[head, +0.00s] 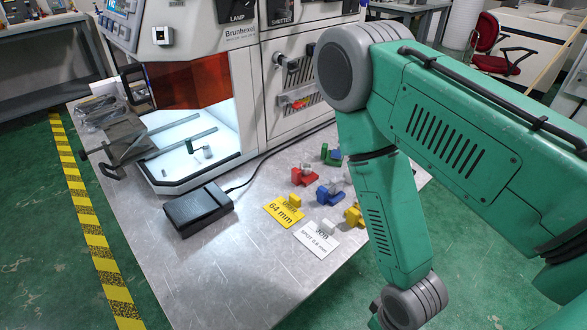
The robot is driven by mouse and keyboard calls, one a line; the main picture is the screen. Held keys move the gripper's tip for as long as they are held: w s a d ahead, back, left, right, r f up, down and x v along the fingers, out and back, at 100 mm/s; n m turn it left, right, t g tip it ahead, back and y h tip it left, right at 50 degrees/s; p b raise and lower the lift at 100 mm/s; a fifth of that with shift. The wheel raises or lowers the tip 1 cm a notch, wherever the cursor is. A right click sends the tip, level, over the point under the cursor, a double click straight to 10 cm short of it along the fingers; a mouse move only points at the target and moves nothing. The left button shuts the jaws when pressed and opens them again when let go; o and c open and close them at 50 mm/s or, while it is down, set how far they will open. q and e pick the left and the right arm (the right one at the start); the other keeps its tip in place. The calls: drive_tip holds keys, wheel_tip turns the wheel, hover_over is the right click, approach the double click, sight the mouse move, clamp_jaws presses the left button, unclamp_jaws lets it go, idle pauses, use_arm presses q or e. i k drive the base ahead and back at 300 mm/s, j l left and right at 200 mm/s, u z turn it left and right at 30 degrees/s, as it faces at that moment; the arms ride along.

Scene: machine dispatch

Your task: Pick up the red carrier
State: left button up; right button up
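The red carrier (302,177) is a small stepped red block on the metal table. A small grey piece shows at its upper right; I cannot tell whether it rests on the carrier or stands behind it. My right arm comes in from the right, with its forearm hanging over the table's right side, to the right of the carrier and apart from it. The wrist end is at the bottom edge, and the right gripper's fingers are not visible. My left arm and gripper are not in view.
A green block (331,157), blue block (325,197) and yellow block (353,216) crowd around the carrier. A yellow card (283,212) and white card (316,238) lie in front. A black box (198,208) sits left, before the machine (248,75). The table's front is clear.

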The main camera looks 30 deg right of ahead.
sight(305, 175)
drive_tip(key=i+j+z, duration=0.1)
drive_tip(key=z, duration=0.25)
drive_tip(key=j+z, duration=0.3)
drive_tip(key=i+z, duration=0.1)
drive_tip(key=z, duration=0.25)
